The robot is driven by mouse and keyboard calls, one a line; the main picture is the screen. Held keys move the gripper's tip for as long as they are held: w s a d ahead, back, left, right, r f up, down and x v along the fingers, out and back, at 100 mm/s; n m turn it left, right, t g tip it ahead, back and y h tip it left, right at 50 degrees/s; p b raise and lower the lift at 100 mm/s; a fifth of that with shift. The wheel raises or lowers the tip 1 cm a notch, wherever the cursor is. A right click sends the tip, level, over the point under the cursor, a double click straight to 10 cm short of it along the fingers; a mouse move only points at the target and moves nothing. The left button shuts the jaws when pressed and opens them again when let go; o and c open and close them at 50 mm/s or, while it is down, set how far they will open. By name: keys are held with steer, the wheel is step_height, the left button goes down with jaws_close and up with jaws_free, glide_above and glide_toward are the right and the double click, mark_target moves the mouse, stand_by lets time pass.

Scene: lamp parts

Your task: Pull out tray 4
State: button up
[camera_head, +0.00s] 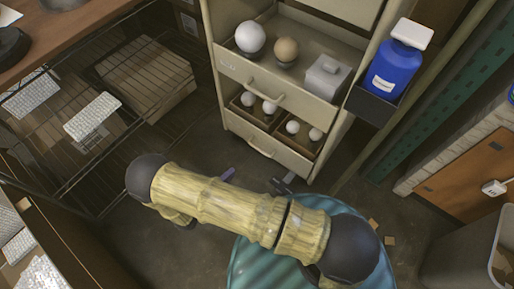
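A beige cabinet holds trays with bar handles; its labels are too small to read, so I cannot tell which is tray 4. An upper tray (234,70) shows a white globe, a tan globe and a pale box inside. Below it, a lower tray (285,156) with a handle holds several small white bulbs in dark compartments. My arm crosses the lower middle of the view, in front of and below the cabinet. My gripper is mostly hidden by the arm; small purple and grey parts show just beyond it, and I cannot tell whether they belong to it.
A blue bottle (395,68) stands in a dark holder on the cabinet's right side. A wire rack (60,130) with boxes and keyboards is at left. A teal round object (250,265) is under my arm. A grey bin (455,245) stands at lower right.

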mark_target(257, 148)
steer(key=b+x, duration=0.7)
steer(key=x, duration=1)
steer(key=shift+w, duration=0.1)
jaws_close()
